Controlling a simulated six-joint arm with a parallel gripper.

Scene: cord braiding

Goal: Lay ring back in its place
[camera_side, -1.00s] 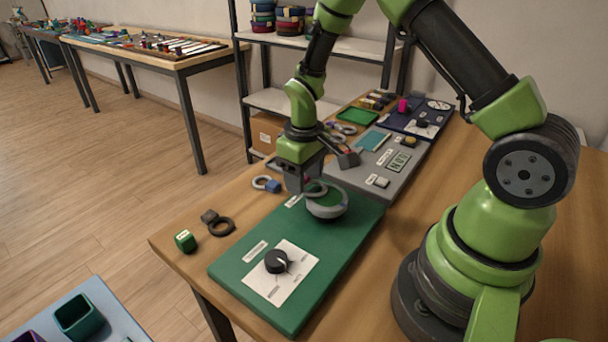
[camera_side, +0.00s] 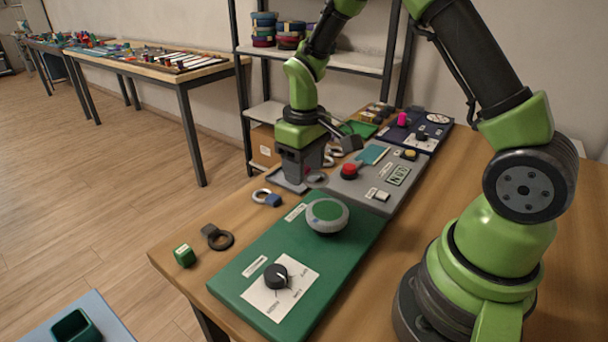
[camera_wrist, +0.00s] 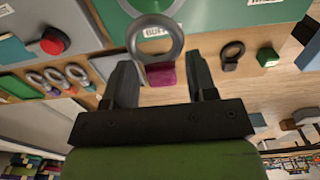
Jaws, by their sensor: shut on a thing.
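My gripper (camera_side: 304,182) hangs over the table beside the back left corner of the green panel. In the wrist view, my gripper (camera_wrist: 161,62) has its fingers on either side of the magenta block of a grey ring (camera_wrist: 178,42) and is shut on it. The ring points out past the fingertips, towards the green panel. It also shows as a small grey loop below the gripper in the side view (camera_side: 317,184). A pale flat tray (camera_side: 283,184) lies on the table under the gripper, partly hidden by it.
The green panel (camera_side: 345,247) carries a round grey-rimmed button (camera_side: 327,214) and a black knob (camera_side: 276,275). A grey panel with a red button (camera_side: 348,171) stands just right of my gripper. A blue-block ring (camera_side: 261,195), dark ring (camera_side: 222,240) and green cube (camera_side: 184,256) lie along the edge.

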